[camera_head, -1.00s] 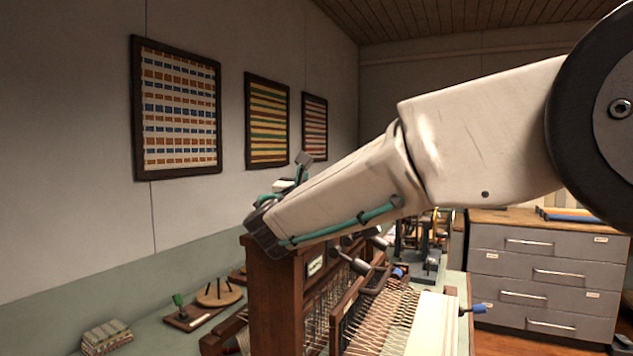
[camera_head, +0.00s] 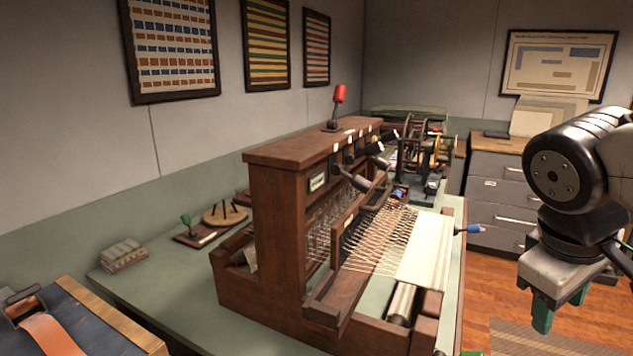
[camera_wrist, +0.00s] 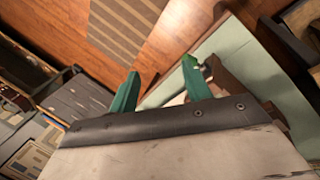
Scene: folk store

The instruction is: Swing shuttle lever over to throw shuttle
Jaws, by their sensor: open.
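A brown wooden loom (camera_head: 272,215) stands on the green bench. A lever with a red knob (camera_head: 339,94) stands upright on its top beam. Several dark-handled levers (camera_head: 354,180) stick out from its upper front, and a blue handle (camera_head: 468,229) sticks out at its right side. I cannot tell which is the shuttle lever. My gripper (camera_head: 561,313) hangs at the right, clear of the loom, pointing down. Its green fingers are apart and empty in the wrist view (camera_wrist: 158,78).
The green bench (camera_head: 165,305) has a stack of cloth (camera_head: 123,254) and a small stand with a green handle (camera_head: 186,220) at left. A wheeled device (camera_head: 422,150) stands behind the loom. Grey drawers (camera_head: 490,190) stand at the back right. Wooden floor is open at right.

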